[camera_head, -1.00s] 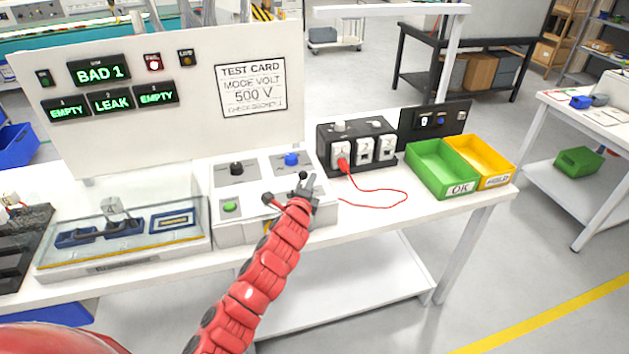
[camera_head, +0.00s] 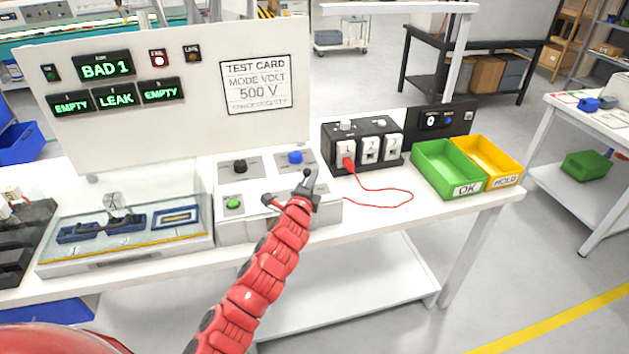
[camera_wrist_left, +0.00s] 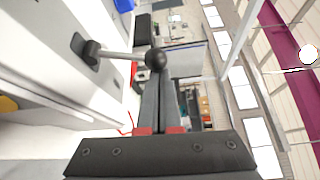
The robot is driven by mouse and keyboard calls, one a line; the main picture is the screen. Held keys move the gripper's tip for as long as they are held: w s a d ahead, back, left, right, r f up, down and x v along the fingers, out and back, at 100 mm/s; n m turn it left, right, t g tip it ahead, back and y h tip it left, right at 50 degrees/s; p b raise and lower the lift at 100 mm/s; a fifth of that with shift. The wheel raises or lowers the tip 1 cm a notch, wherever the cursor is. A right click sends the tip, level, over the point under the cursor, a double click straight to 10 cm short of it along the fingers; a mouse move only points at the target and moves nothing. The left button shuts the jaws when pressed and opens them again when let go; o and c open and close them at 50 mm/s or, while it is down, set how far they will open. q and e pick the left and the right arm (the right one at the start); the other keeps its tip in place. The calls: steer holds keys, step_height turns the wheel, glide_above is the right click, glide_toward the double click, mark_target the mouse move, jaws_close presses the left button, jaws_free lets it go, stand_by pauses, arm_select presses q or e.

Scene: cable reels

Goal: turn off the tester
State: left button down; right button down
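The tester's control box (camera_head: 228,215) stands on the white bench, with a black knob (camera_head: 239,167), a blue knob (camera_head: 295,158) and a green button (camera_head: 233,203). My left gripper (camera_head: 308,185) is over its right front part. In the left wrist view a metal lever (camera_wrist_left: 120,54) with a black ball end (camera_wrist_left: 156,60) lies across the tips of my left gripper (camera_wrist_left: 167,85). The fingers look close together; I cannot tell whether they touch the ball. The display panel (camera_head: 200,130) reads BAD 1, EMPTY, LEAK, EMPTY, and its FAIL lamp (camera_head: 159,59) is lit. My right gripper is out of view.
A glass-covered fixture (camera_head: 125,240) is left of the box. A black socket block (camera_head: 361,130) with a red lead (camera_head: 385,190) is to the right. A green OK bin (camera_head: 447,170) and a yellow HOLD bin (camera_head: 490,160) stand at the bench's right end.

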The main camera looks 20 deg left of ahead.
mark_target(304, 173)
arm_select(q)
steer(key=a+n+b, duration=0.1)
steer(key=b, duration=0.2)
steer(key=s+a+n+t+b, duration=0.1)
steer(key=n+b, duration=0.1)
steer(key=b, duration=0.1)
steer(key=n+t+b, duration=0.1)
steer(key=b, duration=0.1)
steer(key=shift+s+a+y+b, duration=0.3)
steer(key=shift+s+a+b, duration=0.05)
steer(key=shift+a+b, duration=0.05)
steer(key=shift+r+n+t, duration=0.3)
steer(key=shift+r+n, duration=0.1)
steer(key=shift+d+r+p, duration=0.3)
steer(key=shift+r, duration=0.15)
steer(key=d, duration=0.3)
steer(key=shift+s+r+b, duration=0.15)
steer(key=shift+r+b, duration=0.05)
steer(key=shift+b, duration=0.1)
steer(key=b+v, duration=0.1)
steer(key=v, duration=0.7)
steer(key=shift+f, duration=0.3)
